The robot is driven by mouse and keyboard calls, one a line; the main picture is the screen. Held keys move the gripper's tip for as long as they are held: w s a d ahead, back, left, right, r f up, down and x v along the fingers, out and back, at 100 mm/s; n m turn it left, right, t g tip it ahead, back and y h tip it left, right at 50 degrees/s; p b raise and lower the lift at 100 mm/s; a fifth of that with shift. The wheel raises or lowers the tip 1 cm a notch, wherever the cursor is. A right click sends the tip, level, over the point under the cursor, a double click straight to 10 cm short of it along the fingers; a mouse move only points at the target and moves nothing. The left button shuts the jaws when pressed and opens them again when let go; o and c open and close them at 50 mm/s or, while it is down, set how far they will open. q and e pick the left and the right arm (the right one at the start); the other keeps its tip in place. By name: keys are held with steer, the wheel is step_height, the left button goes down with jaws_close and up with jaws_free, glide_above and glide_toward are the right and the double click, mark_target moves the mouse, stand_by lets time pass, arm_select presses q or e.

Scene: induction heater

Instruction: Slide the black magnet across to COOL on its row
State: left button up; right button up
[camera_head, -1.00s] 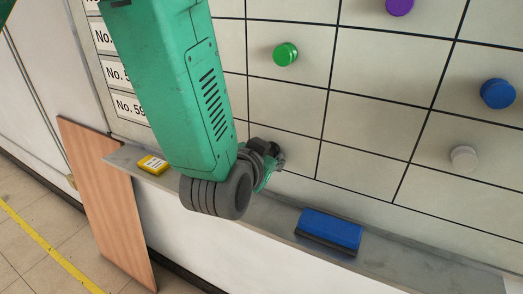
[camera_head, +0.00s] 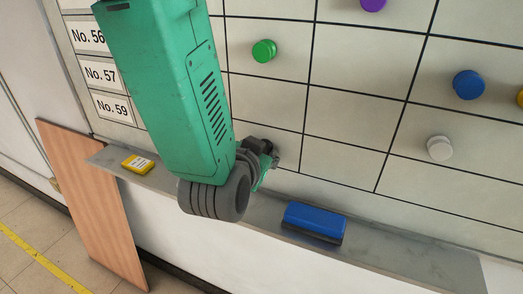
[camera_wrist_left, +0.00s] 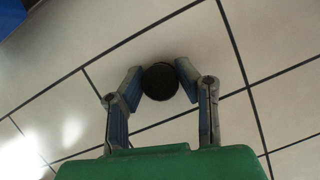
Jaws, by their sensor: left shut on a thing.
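The black magnet (camera_wrist_left: 160,81) is a round dark disc on the white gridded board, seen in the left wrist view. My left gripper (camera_wrist_left: 160,84) has its two fingers closed on either side of it. In the head view my left gripper (camera_head: 268,156) is at the board's lower rows, and the magnet is hidden there by the gripper and arm. The COOL label is not in view. My right gripper is not in view.
On the board are a green magnet (camera_head: 264,51), a blue magnet (camera_head: 468,84), a white magnet (camera_head: 440,148) and a purple magnet (camera_head: 373,4). A ledge (camera_head: 400,256) below holds a blue eraser (camera_head: 314,222) and a yellow box (camera_head: 138,163). Row labels (camera_head: 100,73) are at left.

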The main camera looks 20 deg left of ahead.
arm_select(q)
steer(key=o, duration=1.2)
steer(key=shift+w, duration=0.1)
